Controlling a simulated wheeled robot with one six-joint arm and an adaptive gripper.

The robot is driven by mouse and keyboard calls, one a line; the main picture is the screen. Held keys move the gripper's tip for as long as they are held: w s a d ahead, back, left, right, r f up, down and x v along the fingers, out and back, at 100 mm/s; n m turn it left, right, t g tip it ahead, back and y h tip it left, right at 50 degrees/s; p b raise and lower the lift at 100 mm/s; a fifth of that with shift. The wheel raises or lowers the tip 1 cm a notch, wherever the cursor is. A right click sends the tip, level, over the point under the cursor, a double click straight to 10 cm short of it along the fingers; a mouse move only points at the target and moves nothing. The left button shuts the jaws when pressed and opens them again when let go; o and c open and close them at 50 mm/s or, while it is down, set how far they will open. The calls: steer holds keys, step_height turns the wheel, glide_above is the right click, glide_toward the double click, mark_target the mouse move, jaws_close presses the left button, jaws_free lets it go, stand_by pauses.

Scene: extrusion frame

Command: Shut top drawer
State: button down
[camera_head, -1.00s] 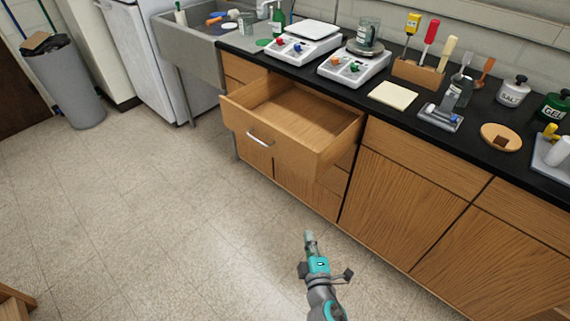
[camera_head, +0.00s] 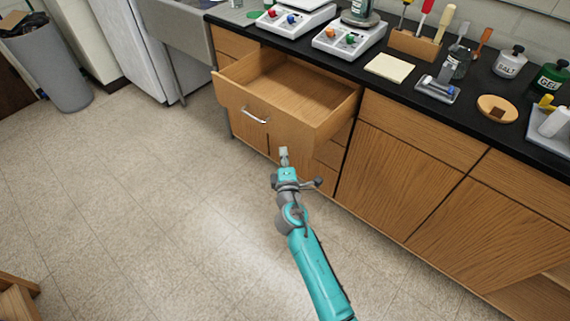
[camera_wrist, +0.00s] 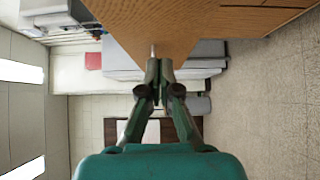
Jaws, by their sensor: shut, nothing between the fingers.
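The top drawer (camera_head: 236,99) is pulled well out of the wooden cabinet under the black counter. Its inside looks empty, and a silver bar handle (camera_head: 254,116) is on its front. My gripper (camera_head: 284,152) is shut and empty, in front of the right part of the drawer front, near its lower edge. In the wrist view, my gripper's fingertips (camera_wrist: 153,62) are together beside a wooden panel (camera_wrist: 150,20), likely the drawer front. I cannot tell whether they touch it.
The black counter (camera_head: 340,73) holds hot plates, a tool block (camera_head: 414,46), a paper pad (camera_head: 389,67) and jars. A grey bin (camera_head: 55,75) stands at the far left. The floor in front of the cabinet is clear.

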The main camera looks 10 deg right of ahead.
mark_target(290, 133)
steer(key=w+d, duration=0.1)
steer(key=w, duration=0.2)
steer(key=w+d, duration=0.1)
steer(key=shift+w+d, duration=0.15)
steer(key=shift+d, duration=0.15)
steer(key=shift+w+d, duration=0.45)
steer(key=shift+d, duration=0.1)
steer(key=shift+d, duration=0.1)
